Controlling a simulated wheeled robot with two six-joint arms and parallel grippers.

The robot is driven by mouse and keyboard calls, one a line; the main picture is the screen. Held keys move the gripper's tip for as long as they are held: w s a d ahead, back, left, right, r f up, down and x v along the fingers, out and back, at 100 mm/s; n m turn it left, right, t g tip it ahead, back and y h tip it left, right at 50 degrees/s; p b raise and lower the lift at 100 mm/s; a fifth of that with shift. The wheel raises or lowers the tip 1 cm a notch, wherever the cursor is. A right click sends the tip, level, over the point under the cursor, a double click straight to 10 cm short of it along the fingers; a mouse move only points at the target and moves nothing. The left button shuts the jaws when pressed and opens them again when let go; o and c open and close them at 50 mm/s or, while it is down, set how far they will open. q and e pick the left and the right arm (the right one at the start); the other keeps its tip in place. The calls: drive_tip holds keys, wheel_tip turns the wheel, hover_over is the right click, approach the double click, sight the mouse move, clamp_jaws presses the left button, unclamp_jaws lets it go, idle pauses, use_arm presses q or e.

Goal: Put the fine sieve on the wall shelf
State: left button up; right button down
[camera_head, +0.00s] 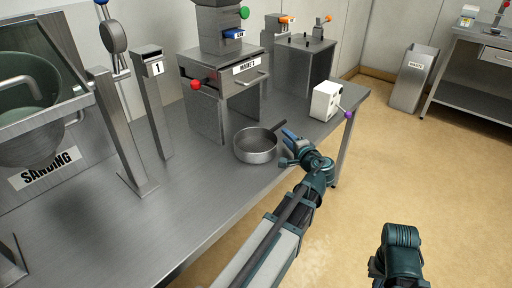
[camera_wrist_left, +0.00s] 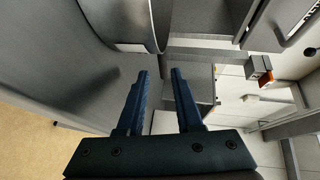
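A round grey metal pan-like vessel (camera_head: 256,150) stands on the steel bench, with a long dark handle (camera_head: 277,106) slanting up. I cannot tell whether it is the fine sieve. My left gripper (camera_head: 289,140) is just right of it in the head view. In the left wrist view the two blue fingers (camera_wrist_left: 161,72) are apart with nothing between them, and a curved metal side (camera_wrist_left: 118,22) shows beyond them at the top. My right arm shows at the bottom right of the head view, but its fingers do not show. I see no clear wall shelf.
The steel bench (camera_head: 190,205) has free room at its front left. A tilted bowl (camera_head: 28,105) stands over the SANDING label. A post (camera_head: 152,100) marked 1, a drawer cabinet (camera_head: 235,108) and a white box (camera_head: 326,100) with a purple-knobbed lever stand on the bench.

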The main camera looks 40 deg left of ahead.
sight(279, 138)
use_arm(q)
drive_tip(key=shift+b+x, duration=0.35)
drive_tip(key=shift+x, duration=3)
drive_tip(key=shift+r, duration=0.2)
clamp_jaws()
